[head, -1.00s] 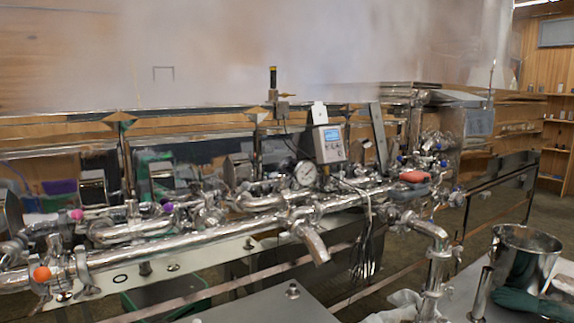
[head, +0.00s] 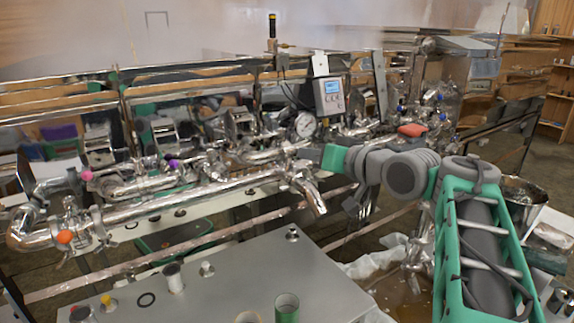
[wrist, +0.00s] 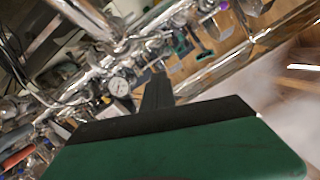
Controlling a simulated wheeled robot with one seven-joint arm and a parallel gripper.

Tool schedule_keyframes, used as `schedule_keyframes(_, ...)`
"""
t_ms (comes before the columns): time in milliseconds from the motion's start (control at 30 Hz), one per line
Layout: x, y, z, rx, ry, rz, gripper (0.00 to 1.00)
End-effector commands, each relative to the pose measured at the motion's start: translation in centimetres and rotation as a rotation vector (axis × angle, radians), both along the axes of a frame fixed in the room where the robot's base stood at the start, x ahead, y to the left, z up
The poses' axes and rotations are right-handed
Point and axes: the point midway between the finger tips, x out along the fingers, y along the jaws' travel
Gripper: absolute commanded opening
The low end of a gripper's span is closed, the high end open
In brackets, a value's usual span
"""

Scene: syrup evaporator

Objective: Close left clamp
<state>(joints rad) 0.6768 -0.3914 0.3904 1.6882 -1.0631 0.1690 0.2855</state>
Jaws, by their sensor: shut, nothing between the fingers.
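Shiny steel pipes (head: 180,198) run across the head view with several clamps along them. The leftmost clamp (head: 70,225) sits near the pipe's elbow and has an orange knob (head: 64,237); I cannot tell whether it is open. Pink (head: 86,175) and purple (head: 173,165) knobs show on the pipework behind. My gripper (head: 309,154) reaches in from the right, in front of the pipes, well to the right of the orange knob. In the wrist view its dark fingers (wrist: 158,88) are together and empty, with pipework behind them.
A round gauge (head: 305,124) and a grey display box (head: 330,97) stand behind the pipes near my gripper. A metal table (head: 225,270) with cups and small fittings fills the foreground. A steel bucket (head: 522,200) is at the right. Steam hangs above.

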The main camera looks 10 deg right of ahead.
Motion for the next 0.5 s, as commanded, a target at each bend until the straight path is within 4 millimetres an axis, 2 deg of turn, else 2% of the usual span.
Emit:
schedule_keyframes(267,5.6,2.6,-1.2,-0.001,0.004,0.005,0.0)
schedule_keyframes(400,5.4,3.4,-3.6,0.0,0.005,0.0,0.0)
schedule_keyframes(500,5.2,3.7,-4.6,-0.001,0.003,0.0,0.0)
